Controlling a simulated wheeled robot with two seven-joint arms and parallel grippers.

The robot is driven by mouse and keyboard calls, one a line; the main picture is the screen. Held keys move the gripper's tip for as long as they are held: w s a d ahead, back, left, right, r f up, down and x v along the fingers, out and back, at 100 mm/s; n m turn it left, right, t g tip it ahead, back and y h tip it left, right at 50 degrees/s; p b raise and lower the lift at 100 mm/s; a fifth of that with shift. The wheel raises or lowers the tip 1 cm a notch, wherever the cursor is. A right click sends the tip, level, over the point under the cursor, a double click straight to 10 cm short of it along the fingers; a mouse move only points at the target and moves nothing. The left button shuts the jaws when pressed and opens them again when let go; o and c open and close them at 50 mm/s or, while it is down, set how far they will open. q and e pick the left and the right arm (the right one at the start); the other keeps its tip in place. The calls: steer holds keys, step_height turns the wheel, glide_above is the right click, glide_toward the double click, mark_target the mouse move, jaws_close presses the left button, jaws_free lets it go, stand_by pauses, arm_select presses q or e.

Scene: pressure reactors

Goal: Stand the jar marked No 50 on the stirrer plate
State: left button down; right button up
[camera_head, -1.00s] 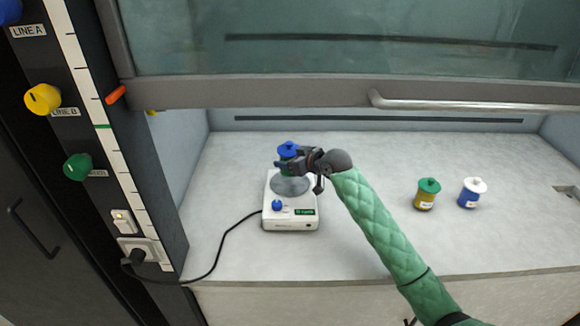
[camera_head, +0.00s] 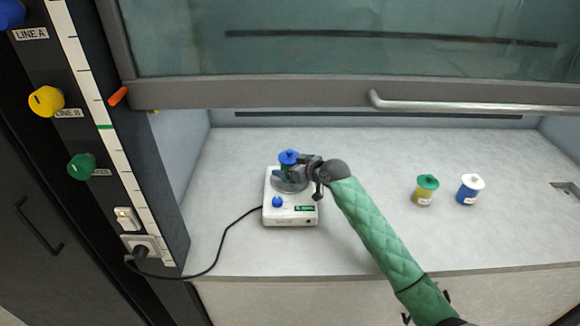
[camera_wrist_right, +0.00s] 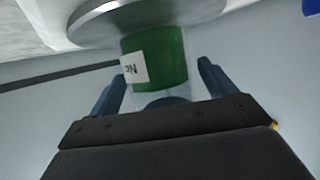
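A jar with a green body (camera_wrist_right: 160,55) and blue lid (camera_head: 289,157) is at the stirrer plate. Its white label (camera_wrist_right: 134,68) is upside down in the wrist view, and its number cannot be read. The jar looks upright, its base at the round grey top (camera_head: 284,184) of the white stirrer (camera_head: 290,216). My right gripper (camera_wrist_right: 160,85) has its fingers on either side of the jar near the lid. Gaps show between fingers and jar, so it looks open. In the head view the gripper (camera_head: 299,167) partly hides the jar. My left gripper is out of view.
A yellow jar with a green lid (camera_head: 425,191) and a blue jar with a white lid (camera_head: 469,190) stand to the right. The raised sash (camera_head: 350,92) spans above the worktop. A black cable (camera_head: 222,240) runs from the stirrer to the left wall socket.

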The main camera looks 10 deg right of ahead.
steer(key=shift+r, duration=0.1)
steer(key=shift+s+d, duration=0.25)
steer(key=shift+s, duration=0.05)
arm_select(q)
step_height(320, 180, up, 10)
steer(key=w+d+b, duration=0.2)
steer(key=b, duration=0.1)
arm_select(e)
steer(key=v, duration=1.1)
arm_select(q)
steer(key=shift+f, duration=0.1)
arm_select(e)
steer(key=shift+s+r, duration=0.15)
steer(key=shift+r, duration=0.1)
